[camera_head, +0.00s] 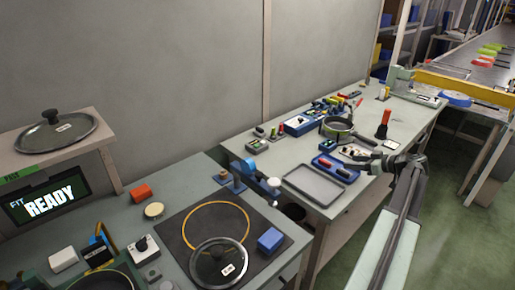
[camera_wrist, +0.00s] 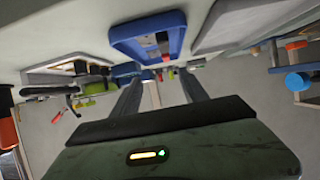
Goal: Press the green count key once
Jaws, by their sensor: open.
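My gripper (camera_head: 364,160) reaches over the front edge of the right workbench (camera_head: 290,160), close to a blue tray (camera_head: 325,161). In the wrist view my gripper (camera_wrist: 160,88) shows two dark fingers spread apart with nothing between them. The blue tray (camera_wrist: 113,38) lies beyond the fingers there, with dark and red items in it. I cannot surely make out the green count key in either view. Small green spots show among the items on the right bench, too small to tell apart.
A grey tray (camera_head: 313,187) lies left of the blue tray. A dark round pan (camera_head: 337,130) and an orange-red upright object (camera_head: 383,124) stand farther back. The left bench holds a READY screen (camera_head: 48,204), a glass lid (camera_head: 218,262) and a blue block (camera_head: 270,241). Green floor lies at right.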

